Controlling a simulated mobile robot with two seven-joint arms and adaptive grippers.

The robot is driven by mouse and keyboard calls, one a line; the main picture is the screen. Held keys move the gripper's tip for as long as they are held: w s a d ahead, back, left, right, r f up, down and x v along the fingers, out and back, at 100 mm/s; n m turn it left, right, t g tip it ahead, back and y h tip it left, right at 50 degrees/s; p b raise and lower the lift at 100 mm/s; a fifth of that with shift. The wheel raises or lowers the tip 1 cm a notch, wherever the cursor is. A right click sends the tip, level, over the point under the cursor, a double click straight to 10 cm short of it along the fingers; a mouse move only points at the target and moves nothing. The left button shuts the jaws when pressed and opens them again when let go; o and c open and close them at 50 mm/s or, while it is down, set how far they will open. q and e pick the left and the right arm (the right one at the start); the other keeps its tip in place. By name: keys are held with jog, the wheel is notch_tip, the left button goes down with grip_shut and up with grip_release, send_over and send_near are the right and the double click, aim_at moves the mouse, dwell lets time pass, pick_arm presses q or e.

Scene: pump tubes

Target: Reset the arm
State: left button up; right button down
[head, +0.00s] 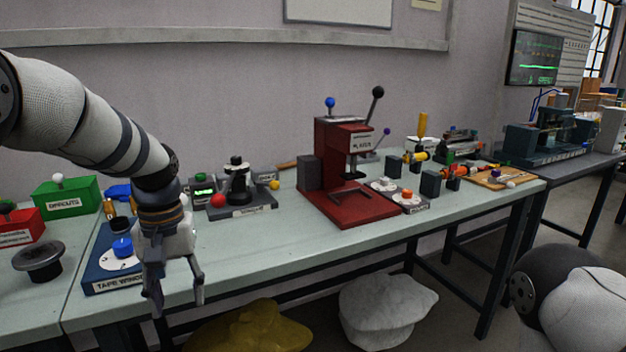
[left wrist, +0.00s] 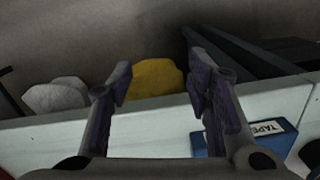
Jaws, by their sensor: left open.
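My left arm comes in from the left in the head view. Its gripper (head: 178,292) hangs pointing down at the front edge of the table, beside the blue tape winder base (head: 105,284). The left gripper is open, with nothing between its fingers. In the left wrist view the two fingers (left wrist: 160,90) are spread apart over the table's front edge, with the floor beyond. The blue base also shows there at the right (left wrist: 275,135). My right gripper is not in view; a rounded part of my right arm (head: 580,300) shows at the lower right of the head view.
A red press (head: 350,205) stands mid-table. A black device with a red knob (head: 240,200) is left of it. A green box (head: 70,195) and a red box (head: 22,232) stand at the left. A yellow sack (head: 250,328) and a white sack (head: 385,310) lie below the table.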

pick_arm(q)
jog(key=s+f+m, duration=0.1)
jog(key=s+f, duration=1.8)
jog(key=f, duration=0.5)
jog(key=s+f+m, duration=0.1)
jog(key=s, duration=1.9)
jog(key=shift+s+d+f+m+g, duration=0.2)
jog(key=shift+s+f+m+g, duration=0.1)
jog(key=shift+f+m+g, duration=0.1)
